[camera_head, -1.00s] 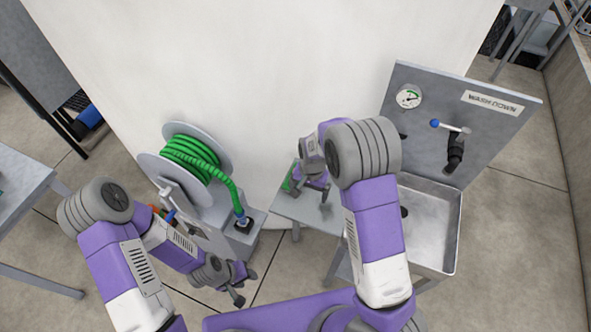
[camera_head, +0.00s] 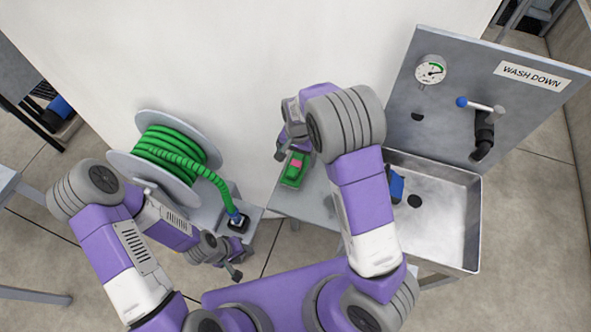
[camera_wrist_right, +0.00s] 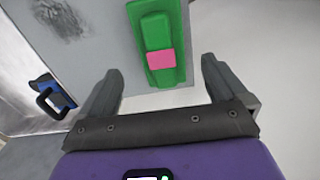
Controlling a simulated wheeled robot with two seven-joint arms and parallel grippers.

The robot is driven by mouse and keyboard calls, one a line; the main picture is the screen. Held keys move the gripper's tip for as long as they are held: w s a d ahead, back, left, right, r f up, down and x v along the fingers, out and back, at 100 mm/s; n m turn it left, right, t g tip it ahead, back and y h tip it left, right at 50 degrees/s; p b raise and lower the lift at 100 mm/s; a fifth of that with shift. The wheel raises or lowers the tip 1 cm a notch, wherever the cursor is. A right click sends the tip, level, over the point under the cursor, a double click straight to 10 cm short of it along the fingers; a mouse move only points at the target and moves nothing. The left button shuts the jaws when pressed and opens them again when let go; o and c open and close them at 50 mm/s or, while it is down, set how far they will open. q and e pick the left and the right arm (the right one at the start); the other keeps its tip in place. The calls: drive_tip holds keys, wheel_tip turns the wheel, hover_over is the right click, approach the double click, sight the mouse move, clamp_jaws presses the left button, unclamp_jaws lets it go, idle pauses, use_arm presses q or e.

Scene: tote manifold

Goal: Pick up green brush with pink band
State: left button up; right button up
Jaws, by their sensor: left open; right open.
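The green brush with a pink band (camera_head: 293,170) lies on the small grey table (camera_head: 318,200) beside the sink, partly covered by my right arm in the head view. In the right wrist view the green brush (camera_wrist_right: 158,45) shows with its pink band (camera_wrist_right: 161,59) towards me. My right gripper (camera_wrist_right: 162,82) is open; in that picture the brush appears between and beyond its two fingers. In the head view my right gripper (camera_head: 282,152) is above the table near the brush. My left gripper (camera_head: 236,262) is open and empty, low in front of the hose reel stand.
A green hose reel (camera_head: 175,152) stands to the left. A metal sink (camera_head: 455,225) with a blue-handled object (camera_head: 396,187) is at the right, below the wash down panel (camera_head: 480,95). A white wall (camera_head: 260,60) rises behind the table.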

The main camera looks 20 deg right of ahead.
sight(296, 163)
drive_tip(key=f, duration=0.3)
drive_tip(key=f+b, duration=0.1)
drive_tip(key=f, duration=0.2)
drive_tip(key=shift+a+f, duration=0.2)
drive_tip(key=shift+f, duration=0.05)
drive_tip(key=c, duration=1.2)
